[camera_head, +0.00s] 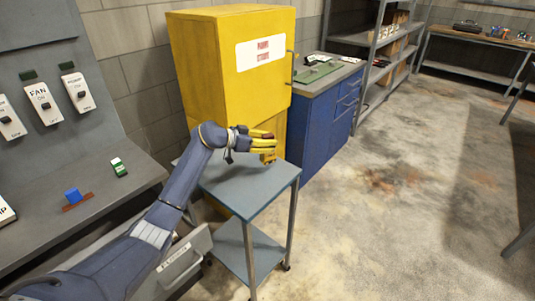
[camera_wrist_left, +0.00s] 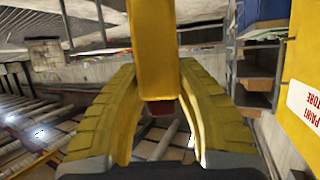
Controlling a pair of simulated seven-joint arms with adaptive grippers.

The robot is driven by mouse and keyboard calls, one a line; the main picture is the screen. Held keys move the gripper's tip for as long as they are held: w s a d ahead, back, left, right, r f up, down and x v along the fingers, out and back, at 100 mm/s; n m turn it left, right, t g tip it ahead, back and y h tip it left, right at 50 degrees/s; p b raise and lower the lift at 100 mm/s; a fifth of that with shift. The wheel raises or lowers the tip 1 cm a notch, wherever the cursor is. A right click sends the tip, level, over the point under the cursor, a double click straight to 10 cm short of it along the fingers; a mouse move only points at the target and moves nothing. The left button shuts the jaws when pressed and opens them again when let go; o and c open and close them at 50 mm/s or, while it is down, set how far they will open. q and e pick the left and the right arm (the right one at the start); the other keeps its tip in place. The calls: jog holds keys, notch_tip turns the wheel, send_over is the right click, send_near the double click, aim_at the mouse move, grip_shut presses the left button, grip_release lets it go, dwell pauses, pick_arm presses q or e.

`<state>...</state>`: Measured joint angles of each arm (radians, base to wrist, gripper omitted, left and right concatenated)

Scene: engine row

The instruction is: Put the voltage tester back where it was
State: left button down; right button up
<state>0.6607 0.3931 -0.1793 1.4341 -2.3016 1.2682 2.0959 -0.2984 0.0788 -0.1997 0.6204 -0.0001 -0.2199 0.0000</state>
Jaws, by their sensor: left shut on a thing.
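My left gripper (camera_head: 264,144) has yellow ridged fingers and is shut on a yellow thing that appears to be the voltage tester. In the left wrist view the tester (camera_wrist_left: 156,50) stands as a yellow bar between the two fingers (camera_wrist_left: 155,105), with a dark reddish part at its lower end. In the head view the tester is small and partly hidden by the fingers. The gripper is over the far part of a blue-grey cart (camera_head: 238,190), in front of the yellow cabinet (camera_head: 215,60). The gap above the cart top is hard to judge. My right gripper is out of view.
The cart top looks bare. A blue cabinet (camera_head: 320,115) and a shelf rack (camera_head: 378,50) stand behind. The floor at right is open.

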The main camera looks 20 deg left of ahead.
pick_arm(q)
jog(key=shift+f, duration=2.5)
jog(key=shift+f, duration=0.1)
jog(key=c, duration=1)
grip_release()
jog(key=shift+f, duration=0.1)
jog(key=shift+c, duration=0.2)
jog(key=shift+r, duration=0.2)
jog(key=v, duration=1.2)
